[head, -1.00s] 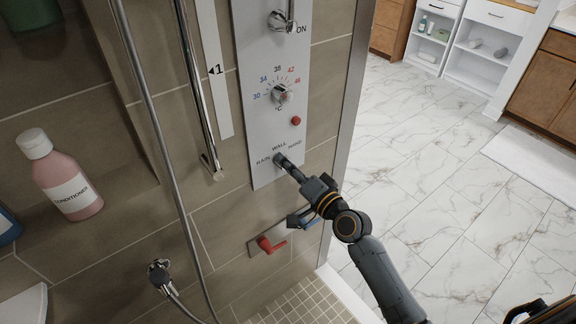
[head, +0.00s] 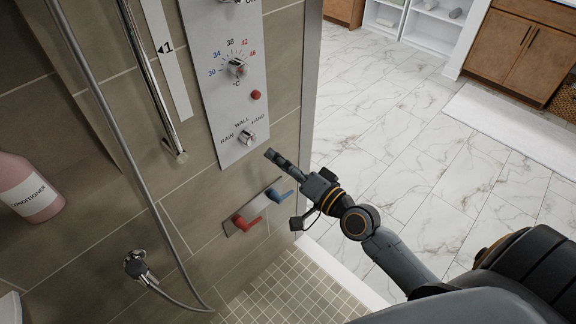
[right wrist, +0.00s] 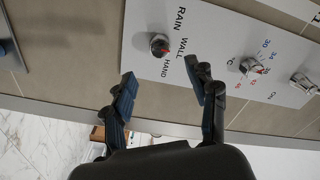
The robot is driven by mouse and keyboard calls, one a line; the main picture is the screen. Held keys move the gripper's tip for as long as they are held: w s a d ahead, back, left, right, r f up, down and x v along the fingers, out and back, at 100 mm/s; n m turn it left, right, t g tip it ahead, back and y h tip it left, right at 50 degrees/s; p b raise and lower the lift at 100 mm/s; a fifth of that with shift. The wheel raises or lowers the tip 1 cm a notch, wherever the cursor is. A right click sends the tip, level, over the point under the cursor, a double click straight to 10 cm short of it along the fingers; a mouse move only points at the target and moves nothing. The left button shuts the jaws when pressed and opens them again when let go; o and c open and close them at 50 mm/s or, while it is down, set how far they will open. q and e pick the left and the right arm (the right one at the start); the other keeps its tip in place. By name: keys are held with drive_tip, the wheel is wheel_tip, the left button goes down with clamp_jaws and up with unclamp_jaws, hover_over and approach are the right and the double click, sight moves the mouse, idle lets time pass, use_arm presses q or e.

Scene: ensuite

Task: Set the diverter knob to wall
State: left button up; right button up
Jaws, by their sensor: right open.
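The diverter knob (head: 247,137) is a small chrome knob low on the pale shower panel (head: 228,100), below the labels RAIN, WALL and HAND. It also shows in the right wrist view (right wrist: 159,44), where its red mark lies on the side toward WALL and HAND; I cannot tell exactly which label it points to. My right gripper (head: 282,188) is open and empty, to the lower right of the knob and apart from it. In the right wrist view its fingers (right wrist: 159,70) are spread, with the knob beyond the gap between them. My left gripper is not in view.
A temperature dial (head: 237,67) and red button (head: 255,95) sit above the knob. A hose (head: 116,150) hangs at left, near a conditioner bottle (head: 28,188). The marble floor (head: 430,140) is open at right.

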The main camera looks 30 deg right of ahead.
drive_tip(key=shift+v, duration=1.15)
drive_tip(key=s+d+f+n+g+h, duration=0.1)
drive_tip(key=d+f+g+h, duration=0.1)
drive_tip(key=f, duration=0.8)
drive_tip(key=s+d+f+n+g+h, duration=0.1)
drive_tip(key=d+f+g, duration=0.1)
drive_tip(key=f, duration=0.9)
drive_tip(key=s+f+n+g+h, duration=0.15)
drive_tip(key=s+f, duration=0.25)
drive_tip(key=f, duration=0.4)
drive_tip(key=s+f+n+g, duration=0.1)
drive_tip(key=s+f+g, duration=0.25)
drive_tip(key=f, duration=0.55)
drive_tip(key=s+f+n+g, duration=0.2)
drive_tip(key=s+f, duration=0.4)
drive_tip(key=s, duration=0.4)
drive_tip(key=s+a+f+n+g+h, duration=0.1)
drive_tip(key=s+f+n+g, duration=0.1)
drive_tip(key=s+f, duration=0.4)
drive_tip(key=s+f+n+g, duration=0.2)
drive_tip(key=s+f, duration=0.4)
drive_tip(key=s, duration=0.8)
drive_tip(key=shift+s+a+g+h, duration=0.2)
drive_tip(key=shift+a+g+h, duration=0.2)
drive_tip(key=shift+g, duration=0.1)
